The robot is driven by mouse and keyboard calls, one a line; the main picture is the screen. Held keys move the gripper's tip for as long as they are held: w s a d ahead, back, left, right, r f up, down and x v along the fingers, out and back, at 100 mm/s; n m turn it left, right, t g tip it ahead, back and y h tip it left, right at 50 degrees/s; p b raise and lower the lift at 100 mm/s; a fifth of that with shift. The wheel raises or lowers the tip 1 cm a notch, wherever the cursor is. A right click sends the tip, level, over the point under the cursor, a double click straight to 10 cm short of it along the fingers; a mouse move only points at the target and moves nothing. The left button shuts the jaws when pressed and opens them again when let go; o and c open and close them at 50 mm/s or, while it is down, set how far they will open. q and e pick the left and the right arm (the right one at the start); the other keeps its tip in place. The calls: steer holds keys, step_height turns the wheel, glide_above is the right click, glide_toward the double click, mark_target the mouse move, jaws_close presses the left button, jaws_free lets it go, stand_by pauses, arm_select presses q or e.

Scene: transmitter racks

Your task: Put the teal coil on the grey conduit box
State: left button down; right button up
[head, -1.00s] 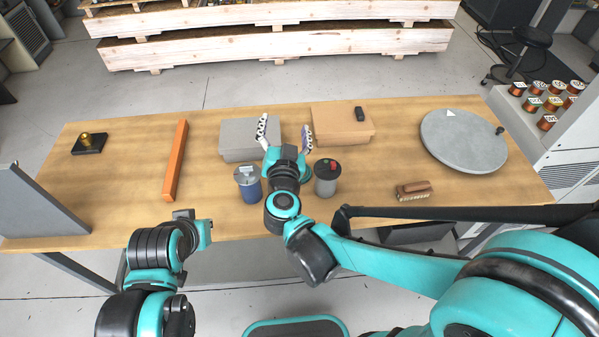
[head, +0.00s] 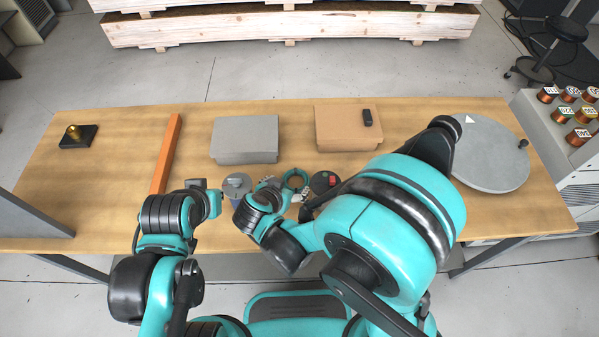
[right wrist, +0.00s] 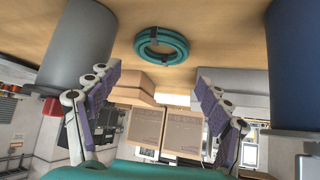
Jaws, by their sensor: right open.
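The teal coil (head: 297,172) lies flat on the table between two canisters, in front of the boxes. It also shows whole and clear of the fingers in the right wrist view (right wrist: 160,31). The grey conduit box (head: 245,137) is closed, with a bare lid, behind and left of the coil. My right gripper (head: 287,191) is low on the near side of the coil, open and empty; its two fingers are spread in the right wrist view (right wrist: 155,108). My left gripper (head: 208,196) hangs near the table's front edge; its fingers are not clear.
A blue canister with a grey lid (head: 237,184) stands left of the coil; a grey canister (head: 323,182) stands close at its right. A cardboard-brown box (head: 345,130) with a small black object (head: 368,117) is behind. An orange bar (head: 167,153) lies left; a grey disc (head: 490,155) lies right.

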mark_target(295, 172)
steer(key=shift+w+d+f, duration=0.15)
steer(key=shift+w+f, duration=0.05)
steer(key=shift+f, duration=0.1)
steer(key=shift+b+x, duration=0.5)
steer(key=shift+x, duration=0.35)
steer(key=b+x, duration=0.2)
steer(key=x, duration=0.3)
steer(key=shift+w+f, duration=0.15)
steer(key=shift+f, duration=0.1)
steer(key=shift+r, duration=0.1)
steer(key=shift+c, duration=0.2)
steer(key=c, duration=0.9)
steer(key=shift+r, duration=0.15)
